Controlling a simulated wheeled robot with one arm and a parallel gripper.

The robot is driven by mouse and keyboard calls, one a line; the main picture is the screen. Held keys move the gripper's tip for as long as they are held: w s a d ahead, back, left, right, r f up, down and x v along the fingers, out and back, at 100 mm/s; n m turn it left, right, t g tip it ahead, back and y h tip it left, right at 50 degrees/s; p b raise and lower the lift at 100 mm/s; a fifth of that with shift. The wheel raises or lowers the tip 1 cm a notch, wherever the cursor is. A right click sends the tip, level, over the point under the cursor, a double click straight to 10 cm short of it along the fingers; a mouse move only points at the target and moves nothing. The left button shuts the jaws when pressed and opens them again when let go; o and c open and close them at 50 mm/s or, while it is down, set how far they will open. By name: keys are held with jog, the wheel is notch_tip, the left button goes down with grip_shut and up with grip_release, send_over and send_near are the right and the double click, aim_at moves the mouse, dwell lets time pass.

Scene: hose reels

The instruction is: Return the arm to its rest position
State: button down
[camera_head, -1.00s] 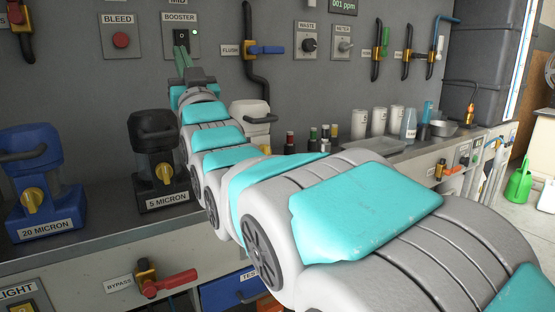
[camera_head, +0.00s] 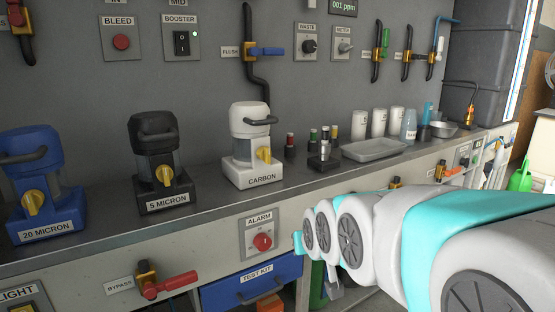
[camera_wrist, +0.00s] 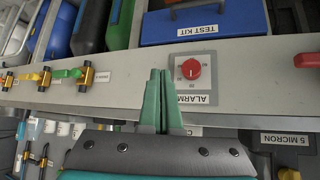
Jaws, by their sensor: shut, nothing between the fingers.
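My teal and white arm (camera_head: 400,235) reaches in from the lower right of the head view, low in front of the bench. Its far end lies just right of the alarm panel, and my gripper cannot be made out there. In the wrist view, my gripper (camera_wrist: 160,85) shows as two green fingers shut side by side with nothing between them. The fingertips appear just left of the red alarm knob (camera_wrist: 191,69). Whether they are clear of the panel in depth I cannot tell. The alarm knob also shows in the head view (camera_head: 262,242).
The booster switch (camera_head: 182,43) on the wall has a green light beside it. A carbon filter (camera_head: 247,150), a black 5 micron filter (camera_head: 155,150) and a blue 20 micron filter (camera_head: 36,175) stand on the bench. A red bypass handle (camera_head: 176,284) sticks out below.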

jog(key=s+d+f+g, duration=0.3)
jog(key=s+f, duration=0.1)
jog(key=s, duration=0.6)
jog(key=s+d+f+m+g+h, duration=0.1)
jog(key=s+d+f+g, duration=0.2)
jog(key=s, duration=0.8)
jog(key=s+d+f+m+g, duration=0.1)
jog(key=s+d+f+g, duration=0.2)
jog(key=s, duration=0.7)
notch_tip(320, 180, down, 2)
jog(key=shift+s+d+f+g+h, duration=0.1)
jog(key=shift+s+d+g+h, duration=0.15)
jog(key=shift+g, duration=0.65)
